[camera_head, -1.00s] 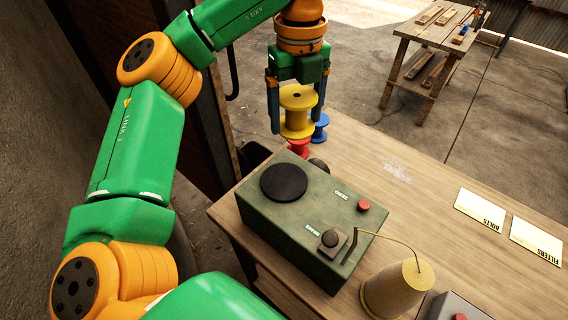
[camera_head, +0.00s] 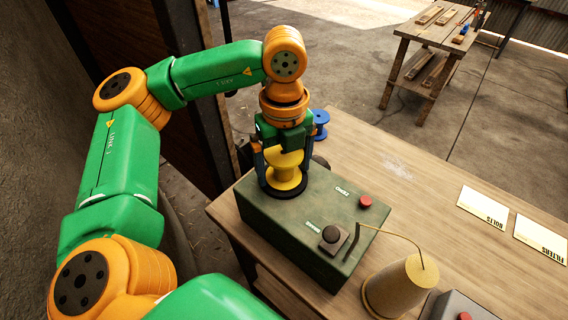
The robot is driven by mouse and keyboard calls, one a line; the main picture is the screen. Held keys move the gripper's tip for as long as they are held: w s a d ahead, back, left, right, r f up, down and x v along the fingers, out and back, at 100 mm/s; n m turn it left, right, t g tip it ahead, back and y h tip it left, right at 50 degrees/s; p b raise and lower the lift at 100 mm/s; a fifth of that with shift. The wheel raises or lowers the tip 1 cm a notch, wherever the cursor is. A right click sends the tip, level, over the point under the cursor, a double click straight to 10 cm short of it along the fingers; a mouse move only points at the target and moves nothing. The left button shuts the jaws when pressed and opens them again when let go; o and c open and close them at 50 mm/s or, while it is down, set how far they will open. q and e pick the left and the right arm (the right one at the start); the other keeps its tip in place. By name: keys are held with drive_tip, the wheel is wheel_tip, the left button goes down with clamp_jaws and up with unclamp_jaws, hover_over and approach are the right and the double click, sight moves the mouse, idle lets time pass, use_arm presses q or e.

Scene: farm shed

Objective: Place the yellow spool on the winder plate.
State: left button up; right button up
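The yellow spool (camera_head: 284,178) stands upright at the black round winder plate (camera_head: 264,190) on top of the green winder box (camera_head: 300,226). Its lower flange appears to be on the plate, with a dark rim showing around it. My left gripper (camera_head: 284,160) points down from above with its fingers on either side of the spool, around its upper part. The fingers seem closed on the spool. Most of the plate is hidden under the spool. My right gripper is not in view.
A blue spool (camera_head: 320,123) stands behind the winder box. A twine cone (camera_head: 399,287) and a grey box (camera_head: 460,308) stand at the front right. Cards lie on the bench (camera_head: 418,215), labelled bolts (camera_head: 486,206) and filters (camera_head: 541,236). The bench's middle is clear.

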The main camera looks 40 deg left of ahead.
use_arm(q)
drive_tip(key=shift+r, duration=0.15)
wheel_tip(320, 180, up, 6)
wheel_tip(320, 180, up, 6)
drive_tip(key=p, duration=0.3)
drive_tip(key=shift+r, duration=0.1)
